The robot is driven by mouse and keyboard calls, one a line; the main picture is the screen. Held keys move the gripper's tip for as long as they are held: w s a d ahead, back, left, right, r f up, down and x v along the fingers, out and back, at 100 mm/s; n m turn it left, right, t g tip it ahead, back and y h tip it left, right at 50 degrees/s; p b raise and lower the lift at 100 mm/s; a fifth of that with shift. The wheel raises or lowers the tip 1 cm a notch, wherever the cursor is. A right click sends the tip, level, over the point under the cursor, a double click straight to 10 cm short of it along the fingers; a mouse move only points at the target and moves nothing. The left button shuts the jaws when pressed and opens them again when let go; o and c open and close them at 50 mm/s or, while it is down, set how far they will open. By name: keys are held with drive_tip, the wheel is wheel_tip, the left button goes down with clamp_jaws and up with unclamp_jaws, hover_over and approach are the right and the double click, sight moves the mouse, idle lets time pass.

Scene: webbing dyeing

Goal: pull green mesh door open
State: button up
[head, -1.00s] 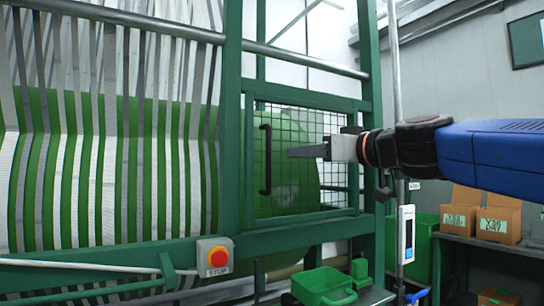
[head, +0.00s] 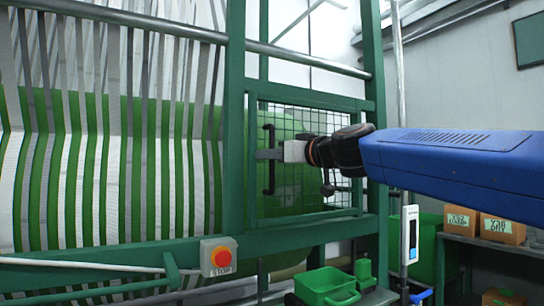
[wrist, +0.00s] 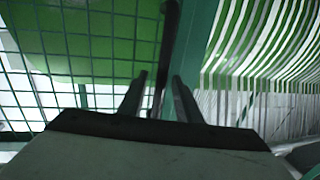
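The green mesh door (head: 299,205) sits in the green machine frame and looks closed. Its black vertical handle (head: 268,183) is on the door's left side. My gripper (head: 268,154) is at the handle's upper middle, reaching in from the right. In the wrist view, the two fingers of my gripper (wrist: 160,78) are apart, and the dark handle (wrist: 168,40) runs between them. Clear gaps show on both sides of the handle, so the fingers do not appear to grip it. The gripper and forearm hide part of the mesh.
A red stop button (head: 220,257) is on the lower rail. A green bin (head: 327,286) stands below the door. A grey pole (head: 400,110) with a white device (head: 409,234) rises at right. Boxes (head: 502,229) sit on a shelf. Striped webbing (head: 100,190) fills the left.

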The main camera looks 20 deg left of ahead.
drive_tip(key=shift+c, duration=0.3)
clamp_jaws()
drive_tip(key=shift+d, duration=0.1)
